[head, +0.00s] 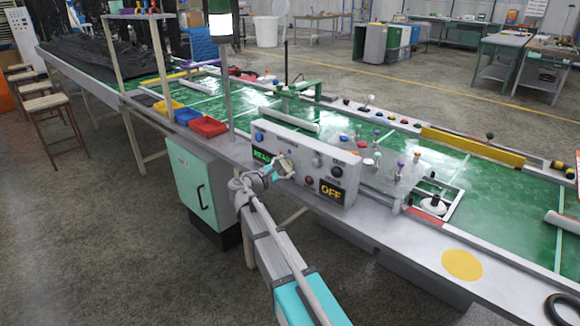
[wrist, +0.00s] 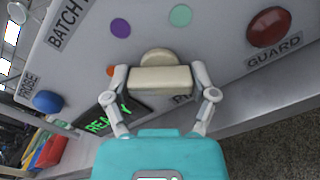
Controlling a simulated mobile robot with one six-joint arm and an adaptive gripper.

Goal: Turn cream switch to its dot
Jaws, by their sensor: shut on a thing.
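The cream switch (wrist: 160,80) is a bar-shaped knob on a round base, mounted on the grey control panel (wrist: 225,50). In the wrist view the bar lies nearly level across the picture. My gripper (wrist: 160,75) is shut on the bar, one finger at each end. A label below the switch is mostly covered. In the head view my gripper (head: 277,171) reaches the panel's front face.
A blue button (wrist: 47,101), a red button (wrist: 270,27) and a green READY display (wrist: 108,118) share the panel. An OFF display (head: 331,193) is at its right end. Red (head: 208,127), blue (head: 188,115) and yellow (head: 168,106) bins stand left of it.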

